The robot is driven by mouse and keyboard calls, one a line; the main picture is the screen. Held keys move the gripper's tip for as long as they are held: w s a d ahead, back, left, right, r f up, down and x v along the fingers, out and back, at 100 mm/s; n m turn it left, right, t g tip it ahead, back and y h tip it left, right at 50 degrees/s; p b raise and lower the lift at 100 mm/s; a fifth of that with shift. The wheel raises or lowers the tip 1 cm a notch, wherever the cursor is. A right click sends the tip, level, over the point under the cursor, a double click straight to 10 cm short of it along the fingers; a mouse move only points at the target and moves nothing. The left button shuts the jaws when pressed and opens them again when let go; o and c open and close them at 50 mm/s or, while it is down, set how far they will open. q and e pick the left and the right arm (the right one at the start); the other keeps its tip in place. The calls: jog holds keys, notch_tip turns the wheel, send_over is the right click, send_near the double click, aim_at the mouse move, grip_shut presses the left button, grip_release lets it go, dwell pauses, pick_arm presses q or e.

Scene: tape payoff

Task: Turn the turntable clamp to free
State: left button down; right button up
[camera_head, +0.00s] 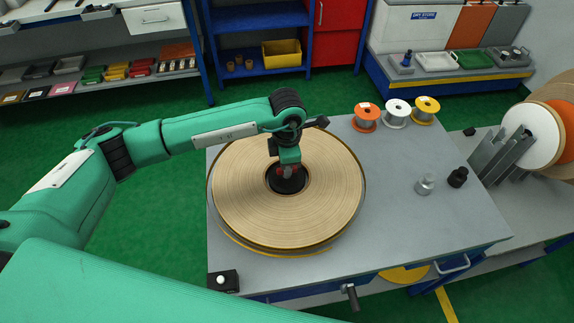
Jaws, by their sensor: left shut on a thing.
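A large tan tape roll (240,205) lies flat on the turntable, whose edge (262,249) shows below it, on the grey bench top (400,240). The dark clamp hub (287,184) sits in the roll's central hole. My left gripper (288,172) points down into that hole from above and is shut on the clamp. Small red parts show at its fingertips. The clamp's exact angle is hidden by the gripper. My right gripper is not in view.
Orange (366,117), white (396,112) and yellow (425,110) spools stand at the bench's back. A grey weight (425,184) and a black knob (458,177) stand at right. A small box with a white button (222,281) sits at the front left corner. A crank (350,294) sticks out in front.

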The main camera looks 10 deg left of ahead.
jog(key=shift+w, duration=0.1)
pick_arm(q)
jog(key=c, duration=1.5)
grip_release()
jog(key=shift+r, duration=0.1)
